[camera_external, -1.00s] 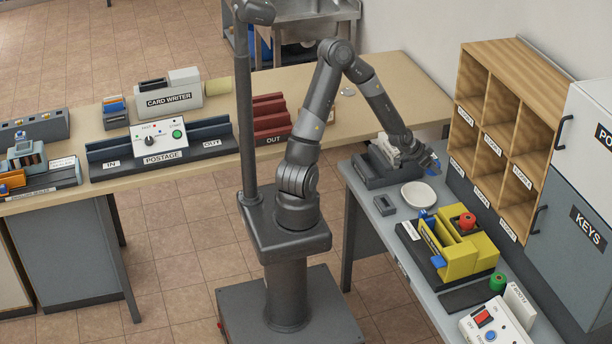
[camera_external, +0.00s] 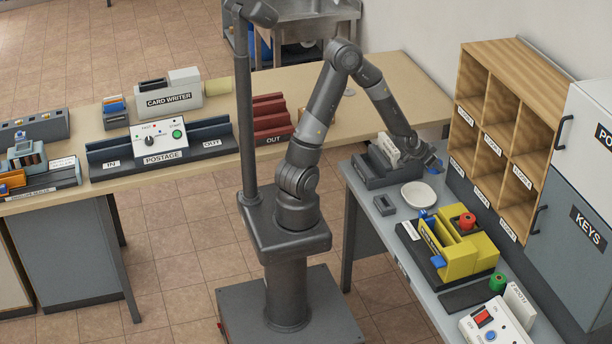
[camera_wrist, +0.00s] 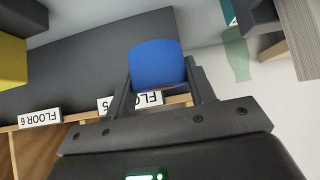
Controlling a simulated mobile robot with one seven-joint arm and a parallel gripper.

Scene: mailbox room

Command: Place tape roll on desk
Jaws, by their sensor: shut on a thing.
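My gripper (camera_external: 433,162) is over the back of the grey side desk (camera_external: 404,216), near the wooden pigeonholes. In the wrist view, the gripper (camera_wrist: 160,85) is shut on a short, rounded blue roll (camera_wrist: 157,62), which looks like the tape roll. The roll sits between both fingers; its hole is not visible. In the external view the roll is mostly hidden by the gripper. I cannot tell its exact height above the desk.
A white round dish (camera_external: 418,195) and a dark holder (camera_external: 383,168) stand close to the gripper. Wooden pigeonholes (camera_external: 506,122) rise behind. The long beige desk (camera_external: 365,92) has free room.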

